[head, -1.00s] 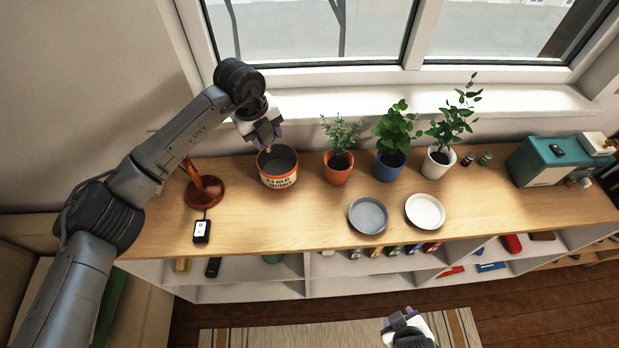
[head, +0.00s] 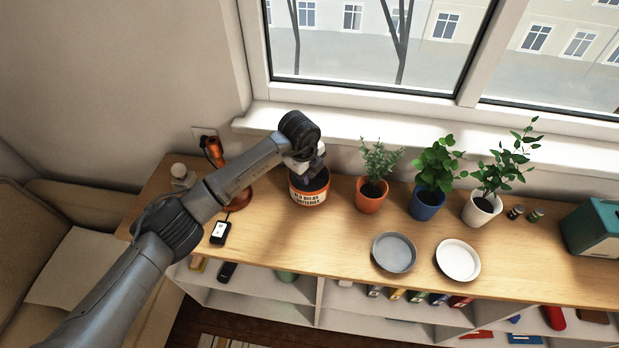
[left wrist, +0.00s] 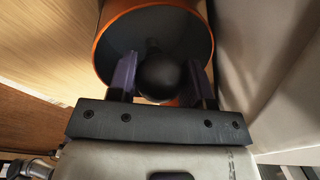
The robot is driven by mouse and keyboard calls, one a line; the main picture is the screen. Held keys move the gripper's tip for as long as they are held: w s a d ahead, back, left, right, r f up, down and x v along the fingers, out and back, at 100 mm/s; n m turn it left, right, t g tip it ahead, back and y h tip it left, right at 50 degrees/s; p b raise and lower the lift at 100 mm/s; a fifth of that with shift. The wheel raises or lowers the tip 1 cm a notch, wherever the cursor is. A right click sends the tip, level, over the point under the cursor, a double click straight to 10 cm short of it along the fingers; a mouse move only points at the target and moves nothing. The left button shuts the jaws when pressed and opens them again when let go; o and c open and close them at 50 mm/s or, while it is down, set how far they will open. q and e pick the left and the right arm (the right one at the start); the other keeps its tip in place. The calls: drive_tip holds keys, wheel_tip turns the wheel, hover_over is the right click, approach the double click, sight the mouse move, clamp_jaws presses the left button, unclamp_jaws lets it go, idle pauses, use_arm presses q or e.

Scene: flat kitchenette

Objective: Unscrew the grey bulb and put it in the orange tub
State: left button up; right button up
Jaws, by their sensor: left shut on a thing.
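The orange tub (head: 309,196), with a white label band, stands on the wooden counter below the window. My left gripper (head: 312,176) is at the tub's mouth, pointing down. In the left wrist view my left gripper (left wrist: 163,75) is shut on a dark, rounded grey bulb (left wrist: 163,78). The bulb is between the purple fingers, in front of the tub's open mouth (left wrist: 110,55). In the head view the bulb is hidden. I cannot tell how far it is inside the rim. My right gripper is out of view.
An orange-brown lamp (head: 239,197) stands left of the tub, partly behind my arm. A pale round bulb (head: 179,170) is further left. Potted plants (head: 371,197) stand close on the right. A grey plate (head: 394,252) and a white plate (head: 458,260) lie in front.

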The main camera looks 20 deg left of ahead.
use_arm(q)
drive_tip(key=shift+f, duration=1.35)
drive_tip(key=shift+f, duration=0.2)
drive_tip(key=o, duration=0.7)
drive_tip(key=shift+o, duration=0.2)
wheel_tip(320, 180, up, 12)
drive_tip(key=s+p, duration=0.1)
drive_tip(key=s, duration=0.1)
drive_tip(key=shift+a, duration=0.4)
drive_tip(key=shift+s, duration=0.1)
